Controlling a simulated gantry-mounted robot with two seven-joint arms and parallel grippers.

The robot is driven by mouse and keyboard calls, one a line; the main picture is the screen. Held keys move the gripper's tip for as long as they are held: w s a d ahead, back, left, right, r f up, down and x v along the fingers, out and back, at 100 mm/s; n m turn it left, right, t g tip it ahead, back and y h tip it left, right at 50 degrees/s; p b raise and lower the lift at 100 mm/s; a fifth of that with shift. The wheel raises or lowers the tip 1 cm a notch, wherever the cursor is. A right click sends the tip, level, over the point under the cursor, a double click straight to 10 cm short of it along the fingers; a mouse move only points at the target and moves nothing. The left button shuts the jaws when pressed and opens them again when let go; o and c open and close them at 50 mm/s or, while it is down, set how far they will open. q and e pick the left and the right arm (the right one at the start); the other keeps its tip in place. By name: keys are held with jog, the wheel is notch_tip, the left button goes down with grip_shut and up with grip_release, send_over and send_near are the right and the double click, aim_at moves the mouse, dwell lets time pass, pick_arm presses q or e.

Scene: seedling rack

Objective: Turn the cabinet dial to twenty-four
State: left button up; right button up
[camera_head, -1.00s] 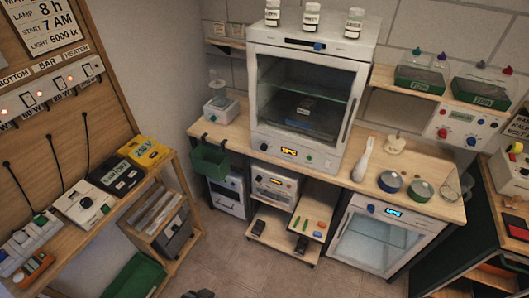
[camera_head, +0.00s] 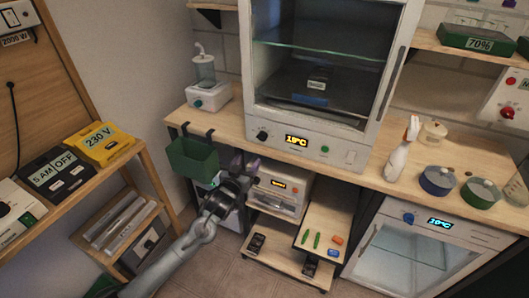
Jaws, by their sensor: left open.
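The white glass-fronted cabinet (camera_head: 290,123) stands on the wooden counter. Its front panel has a small black dial (camera_head: 262,136) at the left, an orange display (camera_head: 297,139) that seems to read 18°C, and a green button (camera_head: 325,149). The dial's pointer is too small to read. My left gripper (camera_head: 243,162) is open and empty, below and left of the dial, in front of the counter edge and apart from the dial. My right gripper is not in view.
A green bin (camera_head: 192,160) hangs from the counter edge close to my left gripper. A small oven-like unit (camera_head: 281,190) sits below the counter. A spray bottle (camera_head: 402,150) and round tins (camera_head: 437,181) stand right of the cabinet. A lower unit (camera_head: 405,250) shows 30°C.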

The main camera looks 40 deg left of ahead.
aim_at(262, 137)
pick_arm(q)
jog(key=b+x, duration=0.1)
jog(key=x, duration=1)
jog(key=shift+w+r, duration=0.25)
jog(key=shift+r, duration=0.4)
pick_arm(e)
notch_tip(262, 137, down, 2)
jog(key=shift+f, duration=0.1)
pick_arm(q)
jog(key=c, duration=1)
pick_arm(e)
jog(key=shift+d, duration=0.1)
